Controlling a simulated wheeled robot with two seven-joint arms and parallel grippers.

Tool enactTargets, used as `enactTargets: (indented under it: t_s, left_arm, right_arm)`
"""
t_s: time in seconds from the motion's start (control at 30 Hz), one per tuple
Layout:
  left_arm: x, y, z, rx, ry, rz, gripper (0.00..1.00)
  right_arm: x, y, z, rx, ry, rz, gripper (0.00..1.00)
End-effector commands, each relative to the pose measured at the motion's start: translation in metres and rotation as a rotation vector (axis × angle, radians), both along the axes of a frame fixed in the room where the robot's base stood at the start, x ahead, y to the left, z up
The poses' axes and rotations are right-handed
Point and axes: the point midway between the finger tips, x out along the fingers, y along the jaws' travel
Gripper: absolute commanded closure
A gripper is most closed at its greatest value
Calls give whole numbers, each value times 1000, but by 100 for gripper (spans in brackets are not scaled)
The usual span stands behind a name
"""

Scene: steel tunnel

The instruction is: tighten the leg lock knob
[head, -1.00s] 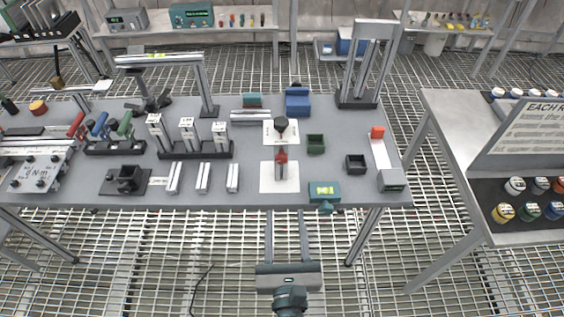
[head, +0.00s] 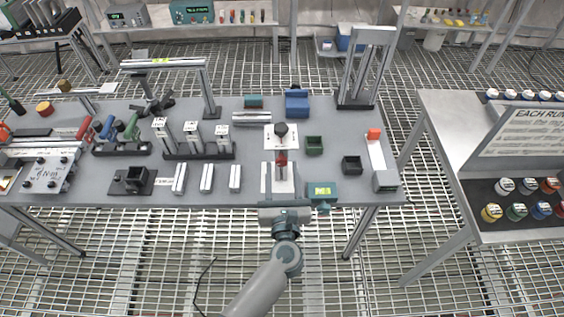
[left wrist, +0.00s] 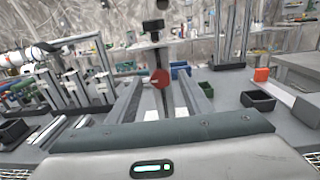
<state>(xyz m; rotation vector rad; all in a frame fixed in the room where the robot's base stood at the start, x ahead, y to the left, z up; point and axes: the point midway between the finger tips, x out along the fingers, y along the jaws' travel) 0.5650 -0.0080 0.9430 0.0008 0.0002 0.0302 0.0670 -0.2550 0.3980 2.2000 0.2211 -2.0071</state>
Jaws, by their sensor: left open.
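A red knob (head: 281,160) sits on a slim upright grey post (head: 281,172) over a white mat near the table's front edge. In the left wrist view the red knob (left wrist: 160,78) shows ahead, roughly between my finger lines. A black knob (head: 281,130) stands on another white mat just behind. It also shows in the left wrist view (left wrist: 152,27). Which of them is the leg lock knob is not marked. My left gripper (head: 280,170) is open and empty, its fingers on either side of the post; contact cannot be told. My right gripper is not in view.
A teal device (head: 321,191) stands close to the right of my gripper. Green (head: 314,146) and black (head: 352,166) bins lie further right. Silver bars (head: 235,177) and a rack of posts (head: 192,136) are at the left. A blue block (head: 297,103) is behind.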

Motion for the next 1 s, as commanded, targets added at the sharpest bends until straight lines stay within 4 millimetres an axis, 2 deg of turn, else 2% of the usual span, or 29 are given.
enactTargets:
  t_s: [0.2,0.53,0.57,0.7,0.73,1.0]
  left_arm:
    - [16,1,0,0,0,0,55]
    - [18,1,0,0,1,0,55]
    - [18,1,0,0,1,0,59]
    - [18,1,0,0,1,0,93]
    - [18,1,0,0,1,0,96]
    - [17,0,0,52,3,2,96]
  right_arm:
    - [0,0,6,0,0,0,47]
    - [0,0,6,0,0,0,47]
    - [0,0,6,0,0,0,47]
    - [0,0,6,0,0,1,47]
    - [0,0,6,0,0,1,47]
    - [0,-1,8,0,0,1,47]
